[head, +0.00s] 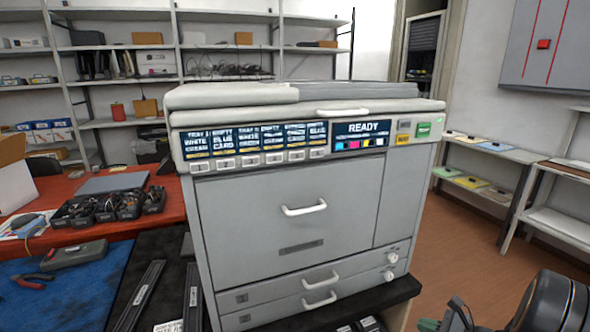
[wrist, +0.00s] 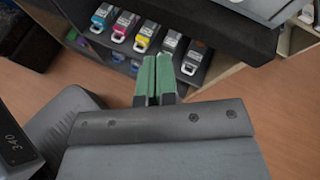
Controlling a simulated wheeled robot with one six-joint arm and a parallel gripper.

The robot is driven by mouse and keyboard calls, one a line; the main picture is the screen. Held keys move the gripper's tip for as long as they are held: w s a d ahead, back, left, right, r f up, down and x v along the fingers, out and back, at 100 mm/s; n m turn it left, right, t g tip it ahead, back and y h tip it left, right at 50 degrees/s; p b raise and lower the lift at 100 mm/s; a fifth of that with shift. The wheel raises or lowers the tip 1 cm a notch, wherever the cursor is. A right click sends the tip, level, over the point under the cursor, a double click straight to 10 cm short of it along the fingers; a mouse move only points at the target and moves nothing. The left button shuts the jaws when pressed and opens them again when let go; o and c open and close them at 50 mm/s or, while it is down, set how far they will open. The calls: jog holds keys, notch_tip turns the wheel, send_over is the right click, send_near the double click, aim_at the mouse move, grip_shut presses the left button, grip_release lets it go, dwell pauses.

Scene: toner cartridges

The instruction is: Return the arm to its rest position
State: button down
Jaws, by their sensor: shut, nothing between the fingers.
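My gripper (wrist: 156,78) shows in the wrist view with its two green fingers closed together and nothing between them. It hangs over the brown floor (wrist: 120,75), in front of a low shelf with toner cartridges. In the head view, part of my arm (head: 550,305) shows at the lower right corner, apart from the printer (head: 290,210); the fingertips cannot be made out clearly there. The printer stands upright with its front door and drawers shut, and its panel (head: 362,128) reads READY.
Several cartridges, including a yellow one (wrist: 146,36) and a cyan one (wrist: 103,17), sit on the dark shelf just beyond my fingers. A red table (head: 165,185) with a cable tray (head: 110,205) is left of the printer. The floor (head: 465,250) at right is clear.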

jog(key=s+a+r+n+g+h+p, duration=0.3)
jog(key=s+a+r+n+g+p, duration=0.2)
jog(key=s+a+r+n+g, duration=0.6)
jog(key=a+r+n+t+h+p, duration=0.2)
jog(key=a+r+n+h+p, duration=0.1)
jog(key=r+n, duration=0.3)
jog(key=a+r+n+t+h+p, duration=0.2)
jog(key=a+r+n+h+p, duration=0.1)
jog(key=r+n, duration=0.4)
jog(key=shift+a+r+n+t+p, duration=0.3)
jog(key=shift+a+r+p, duration=0.3)
jog(key=shift+p, duration=0.65)
jog(key=shift+d, duration=0.1)
